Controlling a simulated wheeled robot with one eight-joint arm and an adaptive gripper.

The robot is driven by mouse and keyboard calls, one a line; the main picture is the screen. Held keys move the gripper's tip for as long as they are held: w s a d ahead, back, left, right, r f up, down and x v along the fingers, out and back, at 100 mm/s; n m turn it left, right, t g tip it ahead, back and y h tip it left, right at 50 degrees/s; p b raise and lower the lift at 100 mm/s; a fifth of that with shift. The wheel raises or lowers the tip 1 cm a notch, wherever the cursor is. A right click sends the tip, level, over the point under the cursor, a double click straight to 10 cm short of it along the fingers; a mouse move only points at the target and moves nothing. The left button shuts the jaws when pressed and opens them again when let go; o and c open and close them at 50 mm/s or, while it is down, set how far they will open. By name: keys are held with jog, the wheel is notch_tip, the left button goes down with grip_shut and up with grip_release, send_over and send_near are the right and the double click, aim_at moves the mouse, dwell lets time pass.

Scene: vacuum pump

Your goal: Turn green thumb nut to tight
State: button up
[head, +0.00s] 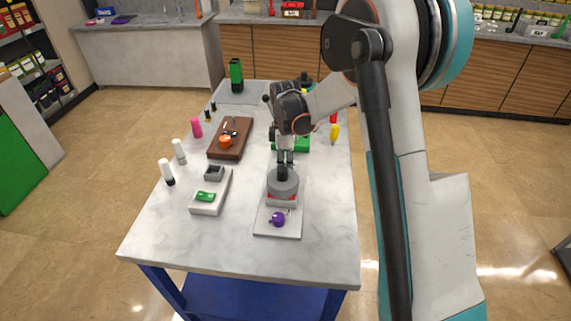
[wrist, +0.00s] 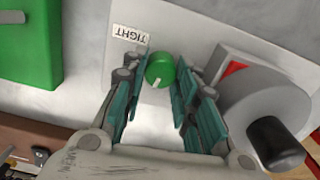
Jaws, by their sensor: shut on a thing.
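The green thumb nut (wrist: 159,68) stands on a pale plate (wrist: 112,62) in the wrist view. A white mark on the nut points to the bottom of that picture, away from the TIGHT label (wrist: 131,35) at its upper left. My gripper (wrist: 161,80) has its teal-padded fingers on both sides of the nut and is shut on it. In the head view my gripper (head: 285,157) points down behind the grey round pump body (head: 284,187); the nut is hidden there.
The pump body (wrist: 262,108) with its black knob (wrist: 274,143) stands close to my right finger. A purple knob (head: 277,219) is at the plate's front. A brown board (head: 241,143) and a white tray (head: 218,202) lie to the left. The table's front is clear.

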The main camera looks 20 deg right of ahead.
jog(key=m, duration=1)
jog(key=shift+w+m, duration=0.1)
jog(key=shift+m, duration=0.3)
jog(key=m, duration=0.5)
jog(key=shift+d, duration=0.15)
jog(key=m, duration=0.6)
jog(key=o, duration=1.1)
